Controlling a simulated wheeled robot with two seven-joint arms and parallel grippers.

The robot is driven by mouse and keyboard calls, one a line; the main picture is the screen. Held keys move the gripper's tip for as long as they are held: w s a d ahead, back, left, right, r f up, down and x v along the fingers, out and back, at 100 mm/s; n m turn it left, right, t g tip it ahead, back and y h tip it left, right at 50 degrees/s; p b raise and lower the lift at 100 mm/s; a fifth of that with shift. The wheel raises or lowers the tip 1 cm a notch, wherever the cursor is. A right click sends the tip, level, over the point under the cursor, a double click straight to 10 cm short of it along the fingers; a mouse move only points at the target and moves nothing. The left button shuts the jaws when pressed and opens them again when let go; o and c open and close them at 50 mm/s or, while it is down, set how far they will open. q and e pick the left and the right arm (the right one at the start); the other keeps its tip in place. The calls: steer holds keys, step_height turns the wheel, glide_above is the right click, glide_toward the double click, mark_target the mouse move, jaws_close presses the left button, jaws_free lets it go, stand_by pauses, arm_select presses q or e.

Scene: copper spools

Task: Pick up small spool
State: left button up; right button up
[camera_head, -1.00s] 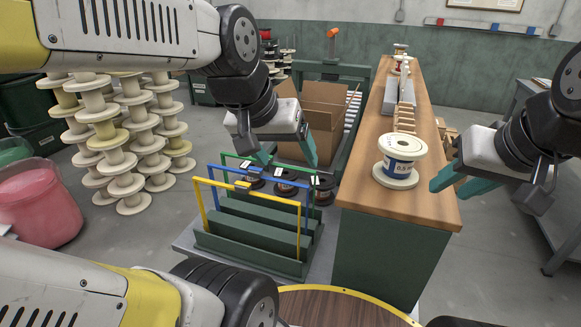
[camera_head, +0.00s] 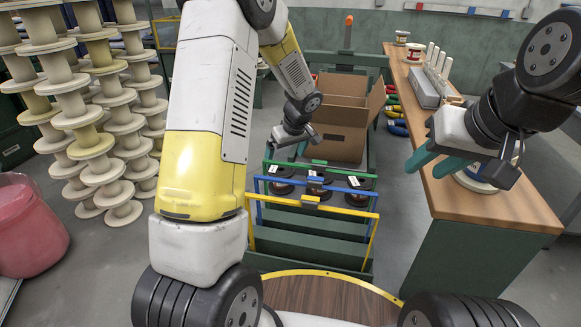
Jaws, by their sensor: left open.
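Several small dark spools sit in the green rack (camera_head: 310,247) between its green, blue and yellow handles; one small spool (camera_head: 281,187) is at the left, another (camera_head: 357,199) at the right. White labels lie on or above them. My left gripper (camera_head: 290,148) is open, behind and above the left end of the rack, near the cardboard box; its fingers are small and partly hidden. No spool shows in it. My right gripper (camera_head: 432,166) is open and empty over the workbench edge. A larger white-flanged spool (camera_head: 474,182) stands behind it, mostly covered.
The wooden workbench (camera_head: 500,205) runs back on the right, with a grey block (camera_head: 424,90) and small spools (camera_head: 414,53) at its far end. An open cardboard box (camera_head: 342,120) is behind the rack. Stacks of pale empty spools (camera_head: 92,143) and a pink bin (camera_head: 28,225) stand left.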

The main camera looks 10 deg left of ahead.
mark_target(281, 170)
arm_select(q)
steer(key=x, duration=0.8)
steer(key=shift+f, duration=0.4)
steer(key=shift+r, duration=0.1)
steer(key=c, duration=1.9)
